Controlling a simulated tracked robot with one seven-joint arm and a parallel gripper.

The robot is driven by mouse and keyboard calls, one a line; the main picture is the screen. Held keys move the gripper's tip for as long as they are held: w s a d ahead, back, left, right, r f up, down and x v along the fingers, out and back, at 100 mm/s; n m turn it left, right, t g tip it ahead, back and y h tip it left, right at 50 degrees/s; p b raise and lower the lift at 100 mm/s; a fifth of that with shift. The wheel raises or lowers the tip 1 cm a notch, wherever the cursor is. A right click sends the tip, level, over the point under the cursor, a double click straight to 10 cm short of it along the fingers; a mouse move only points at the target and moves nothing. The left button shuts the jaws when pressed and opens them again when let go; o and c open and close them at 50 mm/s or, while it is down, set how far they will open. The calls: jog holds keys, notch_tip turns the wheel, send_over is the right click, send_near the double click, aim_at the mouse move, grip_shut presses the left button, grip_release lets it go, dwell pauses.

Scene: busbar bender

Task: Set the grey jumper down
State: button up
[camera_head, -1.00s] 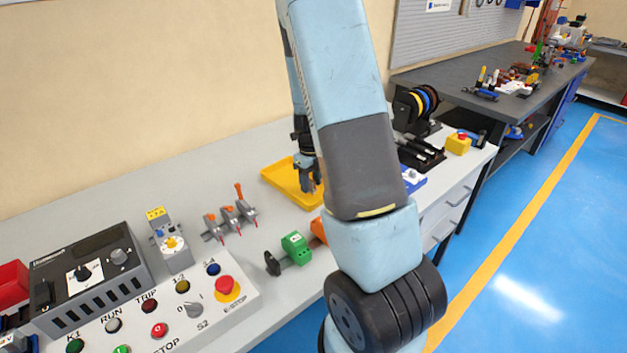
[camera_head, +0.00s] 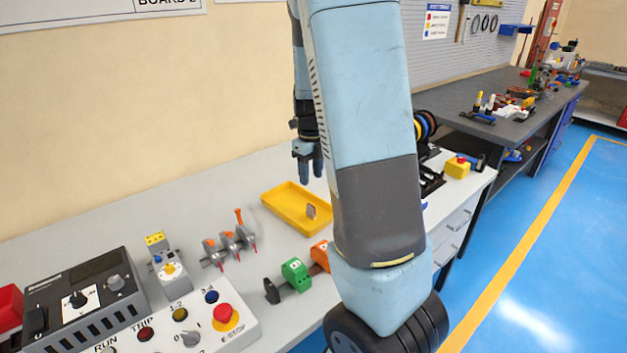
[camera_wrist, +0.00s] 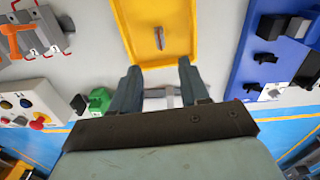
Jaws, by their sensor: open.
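The grey jumper (camera_head: 310,211) is a small grey piece in the yellow tray (camera_head: 281,198), towards the tray's right end in the head view. In the wrist view the jumper (camera_wrist: 158,37) lies within the tray (camera_wrist: 128,28), apart from the fingers. My gripper (camera_head: 308,178) is above and behind the tray in the head view. Its two fingers are spread and empty in the wrist view (camera_wrist: 158,78). My arm hides part of the bench right of the tray.
Orange-handled clamps (camera_head: 230,244) stand left of the tray. Green (camera_head: 296,274) and orange (camera_head: 321,255) terminal blocks lie in front. A button panel (camera_head: 190,325) is at the front left. A blue fixture (camera_wrist: 272,50) lies right of the tray in the wrist view.

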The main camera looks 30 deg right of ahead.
jog(key=s+a+r+n+t+y, duration=0.1)
jog(key=s+a+r+n, duration=0.35)
jog(key=r+n, duration=0.3)
jog(key=s+a+r+n+t, duration=0.2)
jog(key=s+a+r+n, duration=0.3)
jog(key=n, duration=0.4)
jog(key=s+a+r+n+t, duration=0.1)
jog(key=s+r+n, duration=0.3)
jog(key=s+n, duration=0.3)
jog(key=s+a+r+n+t+h, duration=0.1)
jog(key=s+a+r+n, duration=0.1)
jog(key=s+n, duration=0.4)
jog(key=r+n, duration=0.1)
jog(key=n, duration=0.2)
jog(key=shift+s+a+r+t, duration=0.15)
jog(key=shift+s+r+t, duration=0.15)
jog(key=shift+s+r, duration=0.1)
jog(key=shift+a, duration=0.1)
